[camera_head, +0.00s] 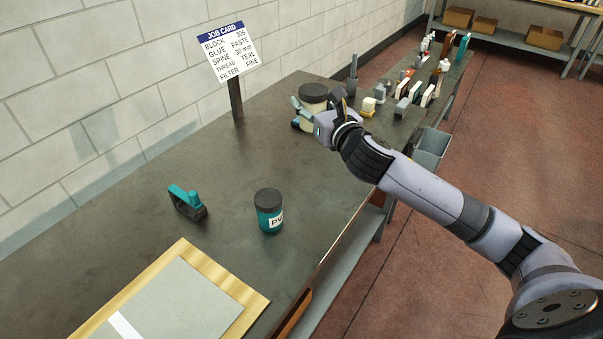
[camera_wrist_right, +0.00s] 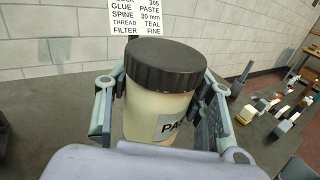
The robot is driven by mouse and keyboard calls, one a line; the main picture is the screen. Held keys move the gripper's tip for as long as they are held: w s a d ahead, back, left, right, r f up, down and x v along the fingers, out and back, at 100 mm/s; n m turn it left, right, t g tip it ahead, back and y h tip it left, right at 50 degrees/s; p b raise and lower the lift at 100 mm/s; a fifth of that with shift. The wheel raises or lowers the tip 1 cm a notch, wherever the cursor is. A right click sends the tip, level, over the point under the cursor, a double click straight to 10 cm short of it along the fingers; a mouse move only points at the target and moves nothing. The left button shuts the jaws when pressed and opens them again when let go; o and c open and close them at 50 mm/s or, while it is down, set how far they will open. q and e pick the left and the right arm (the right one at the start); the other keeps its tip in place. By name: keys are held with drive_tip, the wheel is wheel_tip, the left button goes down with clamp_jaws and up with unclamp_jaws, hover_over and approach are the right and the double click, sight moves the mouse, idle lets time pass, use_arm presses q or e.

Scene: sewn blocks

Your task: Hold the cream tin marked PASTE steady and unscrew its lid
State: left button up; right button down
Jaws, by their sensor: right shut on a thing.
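The cream tin (camera_wrist_right: 152,110) has a dark ribbed lid (camera_wrist_right: 165,65) and a label reading "PA…", the rest cut off by a finger. In the head view its dark lid (camera_head: 313,91) shows at the far part of the bench. My right gripper (camera_head: 318,108) is shut on the tin's body, one finger on each side below the lid. The lid sits on the tin, which looks upright or slightly tilted. The tin's base is hidden, so I cannot tell whether it touches the bench. My left gripper is not in view.
A teal jar marked "PV…" (camera_head: 269,212) and a teal tool (camera_head: 187,203) stand on the dark bench (camera_head: 235,160). A job card (camera_head: 228,52) stands behind. Several small items crowd the far end. A board (camera_head: 180,305) lies near. The bench middle is clear.

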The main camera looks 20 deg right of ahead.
drive_tip(key=shift+w+d+f, duration=0.1)
drive_tip(key=shift+w+d, duration=0.05)
drive_tip(key=shift+w, duration=0.05)
drive_tip(key=f+b, duration=0.2)
drive_tip(key=f, duration=1.3)
drive_tip(key=shift+s+f, duration=0.15)
drive_tip(key=shift+s, duration=0.05)
drive_tip(key=shift+f+b, duration=0.5)
drive_tip(key=shift+f, duration=1.4)
drive_tip(key=shift+f, duration=0.1)
drive_tip(key=c, duration=0.8)
unclamp_jaws()
drive_tip(key=shift+o, duration=0.3)
